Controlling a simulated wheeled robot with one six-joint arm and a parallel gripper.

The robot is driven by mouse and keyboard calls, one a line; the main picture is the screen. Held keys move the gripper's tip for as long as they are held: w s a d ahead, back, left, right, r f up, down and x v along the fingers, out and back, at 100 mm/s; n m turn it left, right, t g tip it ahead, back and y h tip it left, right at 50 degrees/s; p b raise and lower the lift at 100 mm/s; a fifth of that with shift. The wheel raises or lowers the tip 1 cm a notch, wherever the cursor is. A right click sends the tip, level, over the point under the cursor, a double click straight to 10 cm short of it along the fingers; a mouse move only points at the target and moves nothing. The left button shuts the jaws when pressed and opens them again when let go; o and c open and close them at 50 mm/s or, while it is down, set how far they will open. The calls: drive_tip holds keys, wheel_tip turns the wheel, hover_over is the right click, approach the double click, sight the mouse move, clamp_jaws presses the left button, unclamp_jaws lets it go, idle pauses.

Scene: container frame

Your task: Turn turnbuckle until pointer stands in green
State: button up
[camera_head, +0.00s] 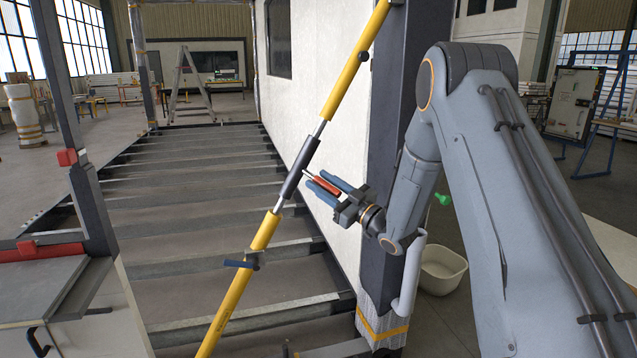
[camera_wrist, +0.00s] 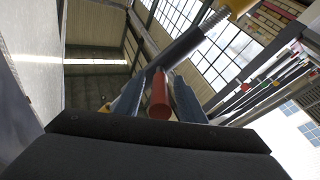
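The turnbuckle's dark sleeve (camera_head: 300,168) sits in a slanting yellow brace, with bright rods at both ends. In the wrist view the sleeve (camera_wrist: 186,47) runs up to a threaded rod (camera_wrist: 214,20). A red handle (camera_head: 327,187) sticks out from the sleeve toward my gripper (camera_head: 316,180). My blue fingers lie on either side of the red handle; in the wrist view the handle (camera_wrist: 160,96) stands between them with narrow gaps, so the gripper looks open around it. I cannot make out a pointer or a green zone in either view.
The upper yellow tube (camera_head: 354,75) passes a dark post (camera_head: 385,180); the lower tube (camera_head: 240,290) carries a dark blue lever (camera_head: 240,264). A white wall panel (camera_head: 330,120) stands behind my gripper. Floor beams (camera_head: 190,190) lie left. A white bucket (camera_head: 442,270) stands right.

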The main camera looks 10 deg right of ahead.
sight(340, 192)
drive_tip(key=b+v, duration=0.1)
drive_tip(key=v, duration=0.5)
drive_tip(key=shift+s+d, duration=0.2)
